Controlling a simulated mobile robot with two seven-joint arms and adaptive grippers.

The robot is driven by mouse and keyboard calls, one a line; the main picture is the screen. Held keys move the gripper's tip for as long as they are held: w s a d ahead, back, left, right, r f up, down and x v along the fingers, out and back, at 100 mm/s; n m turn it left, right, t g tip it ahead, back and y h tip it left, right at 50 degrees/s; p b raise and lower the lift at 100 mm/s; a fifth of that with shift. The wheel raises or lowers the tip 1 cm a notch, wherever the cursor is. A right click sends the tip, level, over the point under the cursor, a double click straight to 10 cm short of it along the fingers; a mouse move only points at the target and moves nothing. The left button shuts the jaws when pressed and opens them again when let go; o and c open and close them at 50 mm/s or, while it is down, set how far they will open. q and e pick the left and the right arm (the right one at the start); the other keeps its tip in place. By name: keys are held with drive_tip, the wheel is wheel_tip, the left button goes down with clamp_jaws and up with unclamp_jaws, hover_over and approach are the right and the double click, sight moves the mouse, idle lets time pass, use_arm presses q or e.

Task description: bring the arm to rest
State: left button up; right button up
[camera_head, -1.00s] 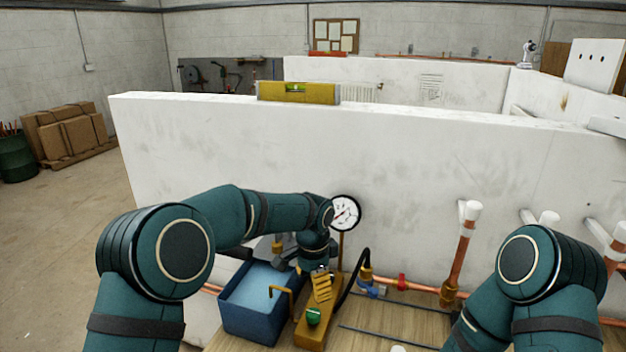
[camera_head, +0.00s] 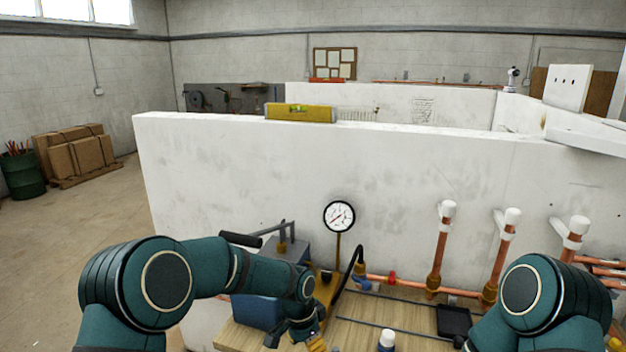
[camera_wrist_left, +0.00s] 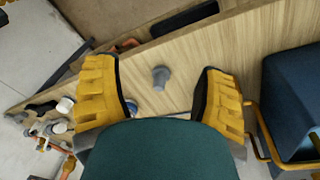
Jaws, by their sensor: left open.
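My left arm (camera_head: 225,268) is bent in from the left in the head view. Its gripper (camera_head: 312,342) is at the bottom edge there, partly cut off, in front of the blue pump tank (camera_head: 257,312). In the left wrist view the gripper (camera_wrist_left: 160,95) is open, its yellow fingers wide apart with nothing held. A small grey fitting (camera_wrist_left: 160,77) shows between them on the wooden board, apart from both. The blue tank (camera_wrist_left: 295,100) is at that view's right. My right arm (camera_head: 540,300) shows at the lower right; its gripper is out of view.
A pressure gauge (camera_head: 339,217) stands on a post beside the tank, before the white wall (camera_head: 400,175). Upright copper pipes (camera_head: 440,250) with white caps rise on the right. A black tray (camera_head: 454,320) and a white-capped bottle (camera_head: 387,340) are on the wooden bench (camera_head: 405,312).

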use_arm(q)
drive_tip(key=s+a+f+n, duration=0.3)
drive_tip(key=s+f+n, duration=0.1)
drive_tip(key=s, duration=0.3)
drive_tip(key=s+a+f+n+t+h, duration=0.1)
drive_tip(key=s+a+f+n, duration=0.2)
drive_tip(key=s, duration=0.5)
drive_tip(key=s+a+f+n+t+h, duration=0.1)
drive_tip(key=s+a+f+n, duration=0.2)
drive_tip(key=s+f+n, duration=0.2)
drive_tip(key=s+f, duration=0.2)
drive_tip(key=s, duration=0.1)
drive_tip(key=shift+f, duration=0.25)
